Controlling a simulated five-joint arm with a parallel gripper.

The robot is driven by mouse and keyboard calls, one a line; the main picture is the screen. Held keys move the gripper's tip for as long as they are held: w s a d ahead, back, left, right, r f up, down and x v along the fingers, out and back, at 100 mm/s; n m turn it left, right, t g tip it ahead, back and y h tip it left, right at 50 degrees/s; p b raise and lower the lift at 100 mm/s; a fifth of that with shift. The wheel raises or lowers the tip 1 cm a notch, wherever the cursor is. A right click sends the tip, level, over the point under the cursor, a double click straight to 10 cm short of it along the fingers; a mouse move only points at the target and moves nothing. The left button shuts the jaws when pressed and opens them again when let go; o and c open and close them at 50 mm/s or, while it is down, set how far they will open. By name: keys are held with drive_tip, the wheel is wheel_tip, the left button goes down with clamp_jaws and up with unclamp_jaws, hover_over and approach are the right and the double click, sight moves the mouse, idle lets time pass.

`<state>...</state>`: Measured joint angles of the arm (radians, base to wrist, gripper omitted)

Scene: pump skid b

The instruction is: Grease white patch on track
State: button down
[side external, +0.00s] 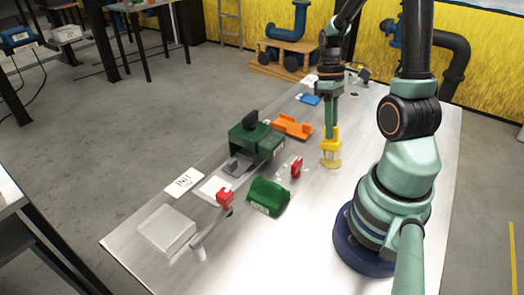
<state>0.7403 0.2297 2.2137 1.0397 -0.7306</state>
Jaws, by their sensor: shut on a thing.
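My gripper (331,124) is right of centre, pointing down over the metal table. It is shut on a yellow tool (330,143), held upright. The tool has a pale, cream-coloured lower end (330,162) close to the table top; I cannot tell whether it touches. A white flat patch (212,188) lies left of the tool, beside a red block (224,198) on a grey bar (210,228). I cannot tell which part is the track. Another red block (296,166) stands just left of the tool, with small whitish marks beside it.
A green machine (262,142) and an orange tray (292,126) stand left of my gripper. A green labelled bin (268,197) is in front. A clear box (167,229) and a printed card (185,182) lie at the near left.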

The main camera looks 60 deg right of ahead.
drive_tip(key=shift+f, duration=0.55)
idle(1.3)
drive_tip(key=shift+r, duration=0.1)
drive_tip(key=shift+r, duration=3.45)
drive_tip(key=shift+w, duration=0.1)
